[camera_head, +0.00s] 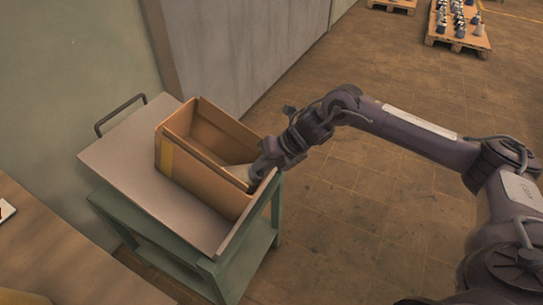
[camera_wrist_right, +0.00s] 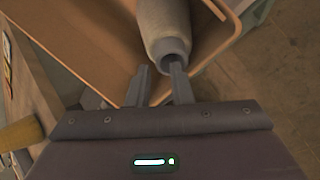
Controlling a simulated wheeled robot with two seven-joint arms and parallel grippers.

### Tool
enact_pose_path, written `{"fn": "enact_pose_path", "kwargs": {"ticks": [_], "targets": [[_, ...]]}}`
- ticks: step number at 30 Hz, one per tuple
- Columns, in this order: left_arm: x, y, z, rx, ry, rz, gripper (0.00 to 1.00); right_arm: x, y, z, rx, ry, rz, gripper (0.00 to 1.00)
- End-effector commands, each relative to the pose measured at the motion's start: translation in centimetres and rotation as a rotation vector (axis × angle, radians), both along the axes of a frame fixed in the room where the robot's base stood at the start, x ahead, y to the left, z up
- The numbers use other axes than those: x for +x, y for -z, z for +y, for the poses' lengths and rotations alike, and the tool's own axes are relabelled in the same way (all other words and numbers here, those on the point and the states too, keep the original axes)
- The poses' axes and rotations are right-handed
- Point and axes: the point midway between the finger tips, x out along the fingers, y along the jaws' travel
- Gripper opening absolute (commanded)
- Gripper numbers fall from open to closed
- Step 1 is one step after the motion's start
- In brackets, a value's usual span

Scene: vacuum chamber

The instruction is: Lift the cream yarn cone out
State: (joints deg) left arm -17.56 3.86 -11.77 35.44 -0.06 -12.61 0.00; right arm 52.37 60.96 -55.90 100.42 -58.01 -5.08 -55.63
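The cream yarn cone (camera_head: 239,172) lies in the open cardboard box (camera_head: 172,163), near the box's right end. It is partly hidden by my right gripper (camera_head: 259,172) in the head view. In the right wrist view the cone (camera_wrist_right: 163,22) shows its narrow end with a dark hole towards me. The two fingers of my right gripper (camera_wrist_right: 160,72) stand apart at that end. One finger is in front of the hole and the other is beside the rim. I cannot tell whether either touches the cone. My left gripper is not in view.
The box stands on a green cart with a grey top (camera_head: 128,160) and a dark handle. A wall panel (camera_head: 240,50) rises behind it. A wooden table (camera_head: 60,255) is at the lower left. Pallets (camera_head: 455,38) stand far off, with open floor before them.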

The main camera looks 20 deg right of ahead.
Motion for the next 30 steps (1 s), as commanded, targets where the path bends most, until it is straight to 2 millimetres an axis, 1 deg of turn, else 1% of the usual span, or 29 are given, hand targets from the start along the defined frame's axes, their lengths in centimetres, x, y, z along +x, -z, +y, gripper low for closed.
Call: {"fn": "enact_pose_path", "kwargs": {"ticks": [3,6,10,15,16,20,26,30], "targets": [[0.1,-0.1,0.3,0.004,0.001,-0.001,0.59,0.5,1.1,0.6,0.0,0.0,0.0,0.2],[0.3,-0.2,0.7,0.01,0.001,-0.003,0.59,0.8,1.6,0.9,0.0,0.001,0.0,0.2],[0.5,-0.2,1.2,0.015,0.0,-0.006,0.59,0.9,1.8,1.0,0.0,0.001,0.0,0.2],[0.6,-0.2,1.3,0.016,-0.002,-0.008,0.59,0.9,1.8,1.0,0.0,0.0,0.0,0.2],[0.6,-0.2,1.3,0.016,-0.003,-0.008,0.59,0.9,1.8,1.0,0.0,0.0,0.0,0.17],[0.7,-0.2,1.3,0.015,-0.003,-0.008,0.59,0.9,1.8,1.0,0.0,0.0,-0.001,0.0],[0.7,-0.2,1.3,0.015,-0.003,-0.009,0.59,0.9,1.8,1.0,0.0,0.0,-0.001,0.0],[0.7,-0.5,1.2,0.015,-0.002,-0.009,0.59,0.8,1.3,0.9,0.002,0.001,-0.004,0.0]]}}
